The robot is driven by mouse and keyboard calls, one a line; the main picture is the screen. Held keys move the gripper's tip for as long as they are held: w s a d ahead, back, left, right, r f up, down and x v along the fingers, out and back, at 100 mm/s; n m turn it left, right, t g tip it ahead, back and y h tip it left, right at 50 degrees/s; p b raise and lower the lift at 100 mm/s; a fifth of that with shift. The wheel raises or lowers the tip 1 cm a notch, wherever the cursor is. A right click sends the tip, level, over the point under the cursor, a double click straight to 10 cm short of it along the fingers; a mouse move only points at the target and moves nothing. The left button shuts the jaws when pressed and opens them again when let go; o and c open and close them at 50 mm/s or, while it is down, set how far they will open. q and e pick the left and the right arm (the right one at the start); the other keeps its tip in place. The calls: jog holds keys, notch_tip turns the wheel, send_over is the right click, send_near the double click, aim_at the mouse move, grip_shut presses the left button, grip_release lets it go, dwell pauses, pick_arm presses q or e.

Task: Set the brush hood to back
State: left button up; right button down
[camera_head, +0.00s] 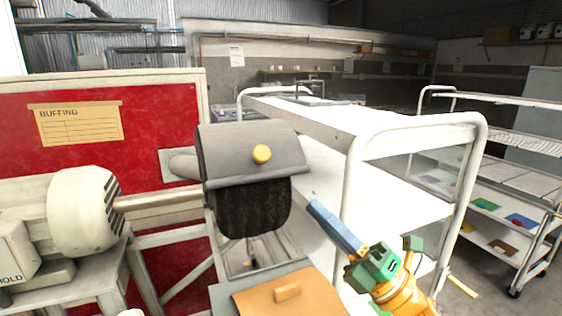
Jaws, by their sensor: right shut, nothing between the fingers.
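The grey brush hood (225,150) covers the top of the dark brush (240,212), whose lower front is exposed. A yellow knob (261,154) sits on the front face of the hood. The brush is on a shaft (160,199) from the cream motor (85,210) at the left. My right gripper (316,208), with blue fingers and a green and orange body, is shut and empty. It appears to the right of the brush and below the knob, apart from both. My left gripper is not in view.
A white cart (482,160) stands behind and to the right of my right gripper. An orange panel with a small block (265,298) lies below the brush. A red board with a buffing sheet (75,124) stands behind the motor. More shelving (515,180) is at the far right.

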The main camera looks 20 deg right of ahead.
aim_at(268, 159)
jog(key=p+x, duration=0.4)
jog(key=x, duration=0.5)
jog(key=shift+s+r+p, duration=0.1)
jog(key=shift+s+p, duration=0.05)
jog(key=shift+p, duration=0.25)
jog(key=shift+w+a, duration=0.25)
jog(key=shift+w, duration=0.2)
jog(key=shift+d+r, duration=0.1)
